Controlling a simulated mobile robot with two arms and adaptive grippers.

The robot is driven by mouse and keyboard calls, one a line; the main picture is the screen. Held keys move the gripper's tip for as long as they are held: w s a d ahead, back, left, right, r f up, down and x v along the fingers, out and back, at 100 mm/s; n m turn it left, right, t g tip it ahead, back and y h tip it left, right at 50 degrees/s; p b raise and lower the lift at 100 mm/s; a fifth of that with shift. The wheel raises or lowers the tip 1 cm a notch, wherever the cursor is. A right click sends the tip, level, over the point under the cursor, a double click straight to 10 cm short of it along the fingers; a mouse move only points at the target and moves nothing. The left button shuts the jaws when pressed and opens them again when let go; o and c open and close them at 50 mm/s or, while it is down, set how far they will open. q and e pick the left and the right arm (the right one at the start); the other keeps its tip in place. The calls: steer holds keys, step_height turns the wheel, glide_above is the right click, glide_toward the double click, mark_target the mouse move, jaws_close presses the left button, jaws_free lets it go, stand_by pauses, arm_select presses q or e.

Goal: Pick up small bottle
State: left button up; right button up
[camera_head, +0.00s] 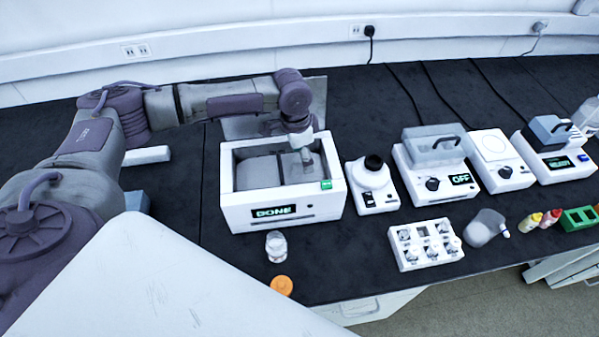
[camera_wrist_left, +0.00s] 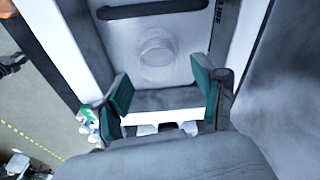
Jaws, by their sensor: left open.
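A small clear bottle (camera_head: 276,246) with no cap stands on the dark bench in front of the white box-shaped device (camera_head: 240,214), whose display reads DONE. An orange cap (camera_head: 281,286) lies nearer the bench edge. My left gripper (camera_head: 307,160) reaches down into the device's open top, apart from that bottle. In the left wrist view, my left gripper (camera_wrist_left: 162,84) has its green-padded fingers spread with nothing between them. A clear round shape (camera_wrist_left: 156,50) shows beyond the fingertips on a pale surface; I cannot tell whether it is a bottle. My right gripper is out of view.
A white rack (camera_head: 427,258) with several small vials stands front right, beside a clear flask-like vessel (camera_head: 484,228). A black-topped device (camera_head: 374,188) stands just right of the box, with several more instruments beyond. The bench is clear around the small bottle.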

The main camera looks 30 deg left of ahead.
mark_target(301, 170)
arm_select(q)
steer(key=shift+w+f, duration=0.1)
steer(key=shift+f, duration=0.2)
steer(key=shift+s+a+f+p, duration=0.15)
steer(key=shift+f+p, duration=0.1)
steer(key=shift+f, duration=0.15)
steer(key=shift+s+f+p, duration=0.1)
steer(key=shift+f+p, duration=0.1)
steer(key=shift+f, duration=0.2)
step_height(301, 170, down, 3)
steer(key=shift+f+p, duration=0.15)
steer(key=shift+p, duration=0.15)
steer(key=shift+f, duration=0.2)
steer(key=shift+c, duration=0.9)
steer(key=c, duration=0.8)
steer(key=shift+r, duration=0.1)
steer(key=shift+c, duration=1)
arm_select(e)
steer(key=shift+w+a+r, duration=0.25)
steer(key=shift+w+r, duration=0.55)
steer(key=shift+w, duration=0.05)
